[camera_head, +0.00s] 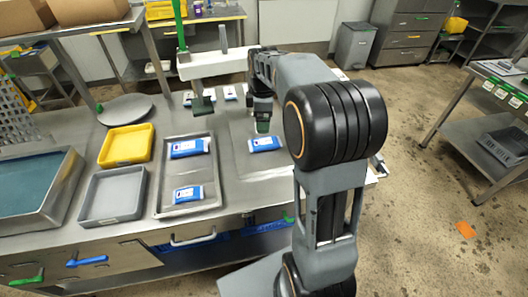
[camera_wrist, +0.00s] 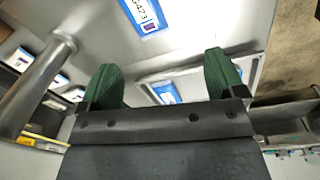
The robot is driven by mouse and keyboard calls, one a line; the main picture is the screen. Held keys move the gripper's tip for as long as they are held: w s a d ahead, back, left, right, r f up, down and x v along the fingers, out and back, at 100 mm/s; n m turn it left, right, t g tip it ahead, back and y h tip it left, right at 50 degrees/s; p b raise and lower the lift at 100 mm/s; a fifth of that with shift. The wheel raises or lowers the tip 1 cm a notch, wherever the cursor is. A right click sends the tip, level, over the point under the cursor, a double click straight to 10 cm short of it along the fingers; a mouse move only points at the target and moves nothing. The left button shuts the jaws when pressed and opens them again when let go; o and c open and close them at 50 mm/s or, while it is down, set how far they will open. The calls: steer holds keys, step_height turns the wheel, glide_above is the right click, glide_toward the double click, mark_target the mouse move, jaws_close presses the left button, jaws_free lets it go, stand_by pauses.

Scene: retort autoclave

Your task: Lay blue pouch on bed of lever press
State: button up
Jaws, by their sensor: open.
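One blue pouch (camera_head: 264,144) with a white label lies flat on a grey metal plate (camera_head: 262,164) at the table's right. Two more blue pouches, one at the back (camera_head: 188,147) and one at the front (camera_head: 188,194), lie in a metal tray (camera_head: 176,211). The lever press (camera_head: 214,65) has a green lever, a pale beam and a dark pressing head; its bed is hard to make out. My gripper (camera_head: 263,124) is open, close above the pouch on the plate. In the wrist view the green fingertips (camera_wrist: 163,78) are apart, and a labelled blue pouch (camera_wrist: 143,15) shows beyond them.
A yellow tray (camera_head: 126,145) and a grey tray (camera_head: 112,195) stand left of the metal tray. A round metal disc (camera_head: 125,109) lies behind them. A deep metal basin (camera_head: 40,190) is at far left. Several small packets lie behind the press head.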

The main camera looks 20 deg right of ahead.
steer(key=s+a+m+t, duration=0.1)
steer(key=s+a+m, duration=0.3)
steer(key=s, duration=0.5)
steer(key=s+a+f+m+t, duration=0.1)
steer(key=s+a+m, duration=0.3)
steer(key=s+m, duration=0.5)
steer(key=shift+s+a+f+t, duration=0.25)
steer(key=shift+s+a+t, duration=0.05)
steer(key=shift+s+t, duration=0.3)
steer(key=shift+c, duration=0.2)
stand_by(0.7)
